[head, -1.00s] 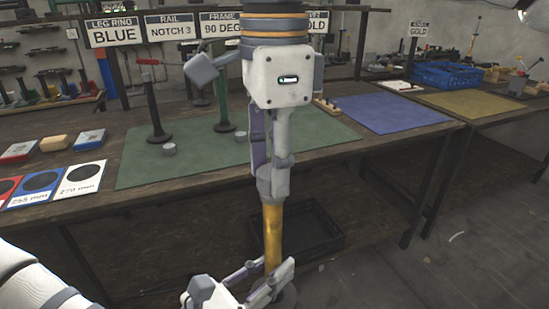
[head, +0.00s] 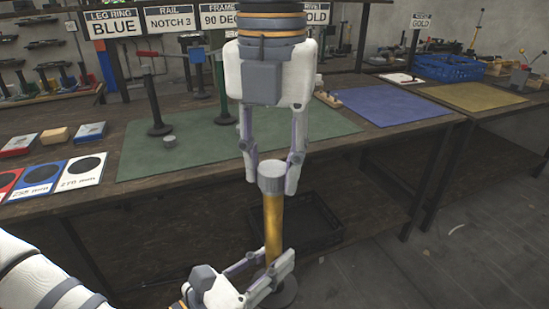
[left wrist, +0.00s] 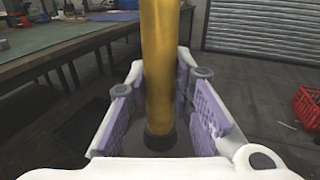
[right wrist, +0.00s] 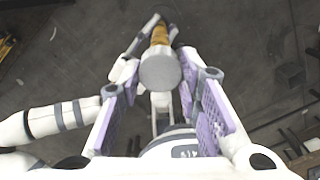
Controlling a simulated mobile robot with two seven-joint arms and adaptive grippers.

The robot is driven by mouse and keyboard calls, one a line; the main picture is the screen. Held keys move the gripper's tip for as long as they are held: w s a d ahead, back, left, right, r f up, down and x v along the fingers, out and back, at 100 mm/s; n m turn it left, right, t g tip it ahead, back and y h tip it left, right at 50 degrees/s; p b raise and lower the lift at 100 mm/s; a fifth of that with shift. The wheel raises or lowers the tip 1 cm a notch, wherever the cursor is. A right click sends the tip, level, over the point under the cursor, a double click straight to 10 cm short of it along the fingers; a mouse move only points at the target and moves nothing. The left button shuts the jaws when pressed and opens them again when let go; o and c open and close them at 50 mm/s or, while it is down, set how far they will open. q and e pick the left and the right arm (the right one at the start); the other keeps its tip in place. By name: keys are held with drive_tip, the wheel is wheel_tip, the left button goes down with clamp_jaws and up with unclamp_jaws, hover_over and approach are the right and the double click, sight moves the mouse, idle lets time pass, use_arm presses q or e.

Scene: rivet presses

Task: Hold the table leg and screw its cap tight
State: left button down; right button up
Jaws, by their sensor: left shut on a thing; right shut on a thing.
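The gold table leg (head: 274,225) stands upright in front of the bench, and the left wrist view also shows it (left wrist: 160,75). The grey round cap (head: 271,184) sits on its top end. My left gripper (head: 267,263) is shut on the lower part of the leg. My right gripper (head: 270,176) points down from above and is shut on the cap, with one finger on each side. The right wrist view shows the cap's flat top (right wrist: 160,70) between the fingers. Whether the cap is fully tight cannot be seen.
Behind is a bench with a green mat (head: 200,150), upright dark posts, a loose grey cap (head: 169,140) and size cards (head: 82,172). A blue mat (head: 385,106) and a blue crate (head: 447,75) are at the right. A black crate (head: 305,229) is below.

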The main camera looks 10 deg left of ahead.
drive_tip(key=m, duration=0.4)
drive_tip(key=shift+m, duration=0.3)
drive_tip(key=m, duration=0.3)
drive_tip(key=shift+w+a+m, duration=0.1)
drive_tip(key=shift+m, duration=0.3)
drive_tip(key=m, duration=0.7)
drive_tip(key=shift+w+m, duration=0.1)
drive_tip(key=shift+m, duration=0.2)
drive_tip(key=m, duration=0.5)
drive_tip(key=shift+m, duration=0.3)
drive_tip(key=o, duration=0.7)
drive_tip(key=shift+o, duration=0.2)
